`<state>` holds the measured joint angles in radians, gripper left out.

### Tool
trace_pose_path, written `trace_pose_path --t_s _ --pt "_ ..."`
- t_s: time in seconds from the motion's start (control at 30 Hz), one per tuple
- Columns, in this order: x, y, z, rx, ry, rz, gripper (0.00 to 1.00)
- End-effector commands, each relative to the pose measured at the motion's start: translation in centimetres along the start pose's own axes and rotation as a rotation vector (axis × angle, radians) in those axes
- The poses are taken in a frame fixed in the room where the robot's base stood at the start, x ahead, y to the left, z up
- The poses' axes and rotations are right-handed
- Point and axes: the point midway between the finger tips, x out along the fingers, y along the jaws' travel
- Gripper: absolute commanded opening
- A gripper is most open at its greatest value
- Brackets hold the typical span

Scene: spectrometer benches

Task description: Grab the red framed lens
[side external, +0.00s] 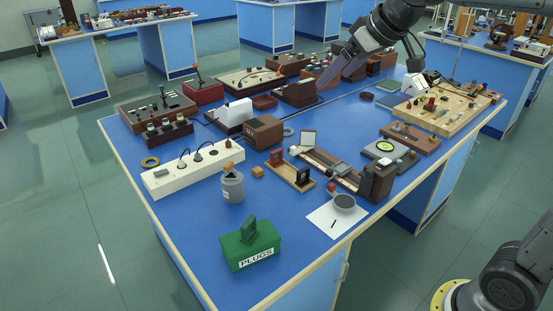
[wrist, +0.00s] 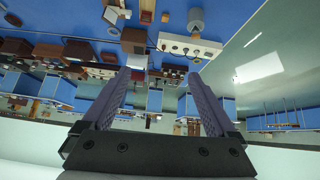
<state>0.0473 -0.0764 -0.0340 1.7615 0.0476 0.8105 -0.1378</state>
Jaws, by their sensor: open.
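The red framed lens (side external: 277,157) stands upright at the far left end of a small light wooden stand (side external: 291,177) in the side external view. A black framed piece (side external: 303,176) stands at the other end of that stand. My gripper (side external: 323,84) is high over the back of the bench, well behind and apart from the lens. In the wrist view my gripper (wrist: 160,79) shows two spread purple-grey fingers with nothing held between them. The scene there appears upside down, and the lens is too small to tell for sure.
A long dark rail (side external: 330,167) lies right of the stand. A brown box (side external: 263,132) stands behind it, a white power strip (side external: 193,170) and grey canister (side external: 232,187) to its left. A green plugs box (side external: 250,245) is at the front. Blue bench top is clear around the front left.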

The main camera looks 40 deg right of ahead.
Motion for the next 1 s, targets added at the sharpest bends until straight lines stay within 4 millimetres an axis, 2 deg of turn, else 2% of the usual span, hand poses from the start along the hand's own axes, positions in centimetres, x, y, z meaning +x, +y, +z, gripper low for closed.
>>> trace_pose_path --t_s 0.03,0.2,0.27,0.4,0.47,0.6,0.7,0.8,1.0 --pt "2.2 0.5 -1.5 0.002 -0.012 0.001 0.93" --pt "8.9 2.0 -5.1 0.008 -0.042 0.004 0.93" --pt "11.6 2.6 -6.0 0.011 -0.056 0.004 0.93" --pt "18.4 3.9 -6.7 0.023 -0.099 0.004 0.93" --pt "21.4 4.5 -6.4 0.031 -0.123 0.004 0.93" --pt "27.6 5.5 -4.5 0.048 -0.187 0.001 0.93" --pt "30.7 6.0 -2.6 0.058 -0.234 -0.002 0.93" --pt "32.5 6.2 -0.9 0.065 -0.273 -0.005 0.93" --pt "34.8 6.3 0.4 0.07 -0.293 -0.005 0.93"
